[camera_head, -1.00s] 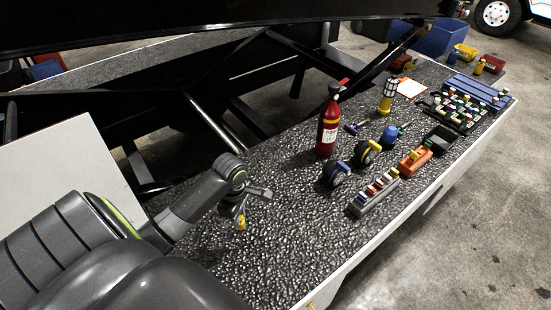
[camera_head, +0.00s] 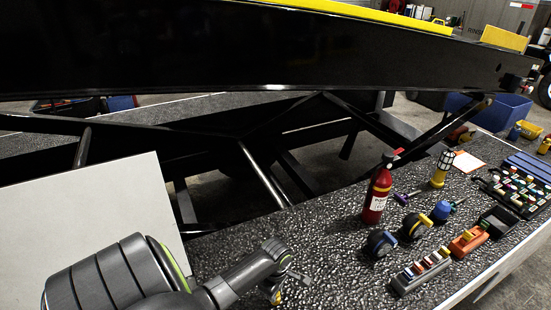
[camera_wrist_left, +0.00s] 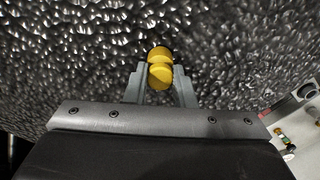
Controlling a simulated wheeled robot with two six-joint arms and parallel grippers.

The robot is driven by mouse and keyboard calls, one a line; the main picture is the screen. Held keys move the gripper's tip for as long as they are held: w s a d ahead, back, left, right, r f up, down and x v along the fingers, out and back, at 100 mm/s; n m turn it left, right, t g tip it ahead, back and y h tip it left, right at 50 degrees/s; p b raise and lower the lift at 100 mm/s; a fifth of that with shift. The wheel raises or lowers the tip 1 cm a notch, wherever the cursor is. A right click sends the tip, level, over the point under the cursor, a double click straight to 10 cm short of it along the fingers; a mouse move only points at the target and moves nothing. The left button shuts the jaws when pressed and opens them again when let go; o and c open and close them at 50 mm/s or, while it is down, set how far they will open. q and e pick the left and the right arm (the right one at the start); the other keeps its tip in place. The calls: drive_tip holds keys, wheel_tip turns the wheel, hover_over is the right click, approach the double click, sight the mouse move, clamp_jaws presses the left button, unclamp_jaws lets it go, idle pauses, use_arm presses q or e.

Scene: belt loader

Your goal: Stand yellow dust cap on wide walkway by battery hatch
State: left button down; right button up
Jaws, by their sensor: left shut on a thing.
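The yellow dust cap (camera_wrist_left: 159,60) is between the two grey fingertips of my left gripper (camera_wrist_left: 160,76) in the left wrist view. It shows as two rounded yellow parts, one beyond the other. In the head view the cap (camera_head: 276,297) is a small yellow spot below my left gripper (camera_head: 280,288), near the bottom edge. The gripper is shut on it over the dark, rough walkway (camera_head: 335,255). I cannot tell whether the cap touches the surface. I cannot make out for certain which part is the battery hatch. My right gripper is not in view.
A red fire extinguisher (camera_head: 377,192), a yellow lantern (camera_head: 441,169), two dark wheels (camera_head: 381,243), an orange block (camera_head: 468,241) and a grey rack (camera_head: 421,272) stand to the right. A white panel (camera_head: 90,220) is at left. Black beams (camera_head: 250,50) hang above. Walkway near the gripper is clear.

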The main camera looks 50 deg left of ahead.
use_arm(q)
drive_tip(key=shift+f, duration=0.15)
drive_tip(key=c, duration=1.2)
unclamp_jaws()
wheel_tip(320, 180, up, 12)
drive_tip(key=b, duration=0.1)
drive_tip(key=shift+r, duration=0.2)
drive_tip(key=shift+f, duration=0.1)
